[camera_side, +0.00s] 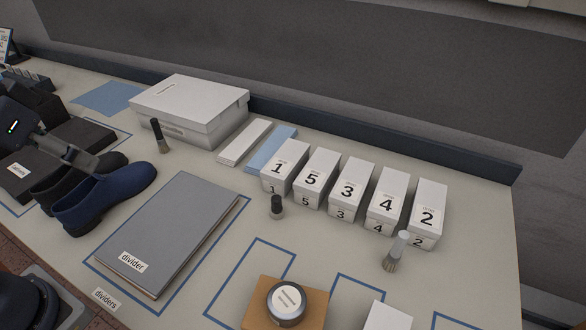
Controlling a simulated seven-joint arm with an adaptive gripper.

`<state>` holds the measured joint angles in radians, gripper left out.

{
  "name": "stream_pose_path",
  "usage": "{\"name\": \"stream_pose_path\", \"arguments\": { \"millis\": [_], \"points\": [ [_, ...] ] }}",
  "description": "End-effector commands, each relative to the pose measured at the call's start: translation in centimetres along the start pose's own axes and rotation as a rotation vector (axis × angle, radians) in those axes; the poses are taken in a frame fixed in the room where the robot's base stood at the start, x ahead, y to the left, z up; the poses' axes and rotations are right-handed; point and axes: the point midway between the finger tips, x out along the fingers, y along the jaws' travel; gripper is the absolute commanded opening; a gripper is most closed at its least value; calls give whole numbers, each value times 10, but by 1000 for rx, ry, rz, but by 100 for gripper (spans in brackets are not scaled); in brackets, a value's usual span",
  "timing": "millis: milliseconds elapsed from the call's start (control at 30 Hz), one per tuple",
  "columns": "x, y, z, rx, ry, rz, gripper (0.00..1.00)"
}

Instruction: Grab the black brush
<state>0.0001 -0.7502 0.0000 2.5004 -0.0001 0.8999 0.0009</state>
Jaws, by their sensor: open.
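A brush with a black handle (157,134) stands upright on the table, in front of the white lidded box at the upper left. A second brush with a grey handle (397,249) stands at the right, in front of the numbered boxes. My gripper (76,154) is at the left edge, above the dark shoes and left of the black-handled brush, apart from it. It is open, and I see nothing held in it. Part of it blends with the dark things behind.
A navy shoe (105,198) and a black shoe lie below my gripper. Bare table surrounds the black-handled brush's front.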

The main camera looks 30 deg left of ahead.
Motion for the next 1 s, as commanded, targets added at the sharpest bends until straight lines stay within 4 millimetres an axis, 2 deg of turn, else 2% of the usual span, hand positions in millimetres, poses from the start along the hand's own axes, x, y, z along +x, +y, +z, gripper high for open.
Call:
{"name": "stream_pose_path", "arguments": {
  "millis": [333, 367, 467, 600, 667, 767, 800, 900, 1000],
  "points": [
    [-1, 0, -4, 4, 16, 0, 56],
    [-4, 0, -11, 5, 38, 1, 56],
    [-18, 0, -49, 5, 121, 2, 56],
    [-16, -18, -118, -42, 164, -24, 56],
    [-7, -32, -148, -70, 168, -42, 56],
    [21, -64, -192, -127, 157, -76, 56],
    [36, -79, -207, -152, 148, -90, 56],
    [80, -122, -232, -215, 112, -126, 56],
    [127, -163, -237, -274, 62, -155, 56]
  ]
}}
